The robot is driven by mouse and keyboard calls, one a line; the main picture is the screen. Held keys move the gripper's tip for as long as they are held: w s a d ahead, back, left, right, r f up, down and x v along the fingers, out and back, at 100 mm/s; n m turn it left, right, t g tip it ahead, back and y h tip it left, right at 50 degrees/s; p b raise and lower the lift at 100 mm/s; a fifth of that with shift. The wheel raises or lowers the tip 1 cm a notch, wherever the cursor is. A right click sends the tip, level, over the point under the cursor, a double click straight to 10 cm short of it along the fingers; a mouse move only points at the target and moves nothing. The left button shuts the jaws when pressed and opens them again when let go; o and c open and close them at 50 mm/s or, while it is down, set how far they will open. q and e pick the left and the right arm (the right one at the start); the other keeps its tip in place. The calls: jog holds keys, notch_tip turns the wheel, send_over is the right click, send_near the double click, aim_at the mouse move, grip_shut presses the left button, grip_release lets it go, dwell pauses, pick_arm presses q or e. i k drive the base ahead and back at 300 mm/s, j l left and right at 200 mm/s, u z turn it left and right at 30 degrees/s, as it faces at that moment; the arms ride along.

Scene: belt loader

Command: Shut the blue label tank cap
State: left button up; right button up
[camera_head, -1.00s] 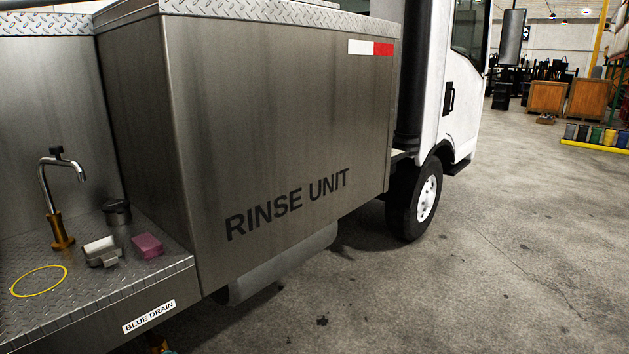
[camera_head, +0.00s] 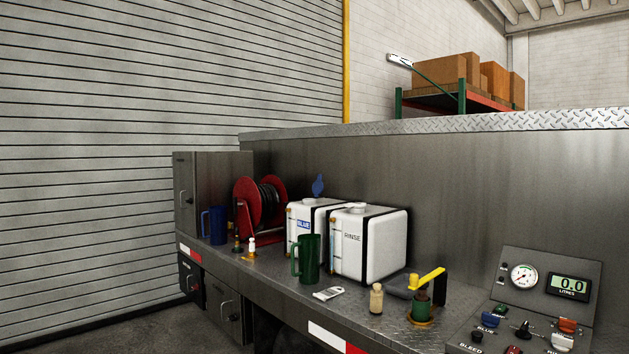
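The blue label tank (camera_head: 307,218) is a white box-shaped tank with a blue "BLUE" label, standing on the truck's metal deck. Its blue cap (camera_head: 318,185) stands up above the tank's top, looking hinged open. A second white tank (camera_head: 370,243) labelled RINSE stands to its right and partly hides it. The opening under the blue cap cannot be made out. Neither of my grippers is in view.
A red hose reel (camera_head: 260,208) and a blue jug (camera_head: 214,225) stand left of the tanks. A green jug (camera_head: 307,259) stands in front of them. A yellow-handled valve (camera_head: 425,293) and a control panel (camera_head: 547,280) are at the right.

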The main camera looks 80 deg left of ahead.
aim_at(317, 186)
jog(key=u, duration=2.75)
jog(key=i+j+u, duration=0.1)
jog(key=i, duration=0.4)
jog(key=i+j, duration=0.2)
jog(key=i, duration=0.3)
jog(key=j+u, duration=0.05)
